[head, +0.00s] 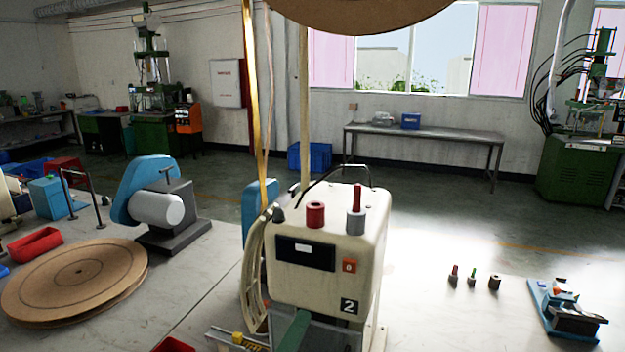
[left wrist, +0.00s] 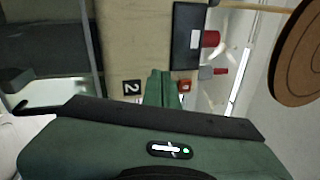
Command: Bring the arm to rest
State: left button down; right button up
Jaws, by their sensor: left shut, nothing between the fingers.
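My left gripper (head: 296,325) shows as a green piece at the bottom edge of the head view, in front of the cream machine (head: 328,225) labelled 2. Most of it is cut off there. In the left wrist view its green fingers (left wrist: 161,80) are shut together with nothing between them. They point at the front of the same machine (left wrist: 125,50), beside its 2 label and red button. I cannot tell how small the gap to the machine is. My right gripper is in neither view.
Cardboard reels (head: 75,280) lie on the table at left, near a blue-and-white motor unit (head: 155,205). A red bin (head: 35,243) stands behind them.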

pick_arm(q)
jog(key=s+a+f+n+g+y, duration=0.3)
jog(key=a+f+n+y, duration=0.1)
jog(key=a+f+n, duration=0.25)
jog(key=s+a+f+n+g+y, duration=0.2)
jog(key=a+f+n+g+y, duration=0.15)
jog(key=a+f+n, duration=0.35)
jog(key=s+a+f+n+g, duration=0.2)
jog(key=s+f+n+g, duration=0.3)
jog(key=s, duration=0.5)
jog(key=s+a+f+n+g, duration=0.3)
jog(key=s+f+n, duration=0.1)
jog(key=s+f, duration=0.5)
jog(key=s+f+g, duration=0.1)
jog(key=s+f, duration=0.1)
jog(key=f, duration=1.1)
jog(key=s+f+g, duration=0.1)
jog(key=s+f, duration=0.1)
jog(key=f, duration=1.2)
jog(key=s+a+f+g, duration=0.1)
jog(key=s+a+f, duration=0.1)
jog(key=s+f, duration=1.2)
jog(key=shift+s+a+f+y, duration=0.35)
jog(key=shift+s+f, duration=0.05)
jog(key=shift+s, duration=0.75)
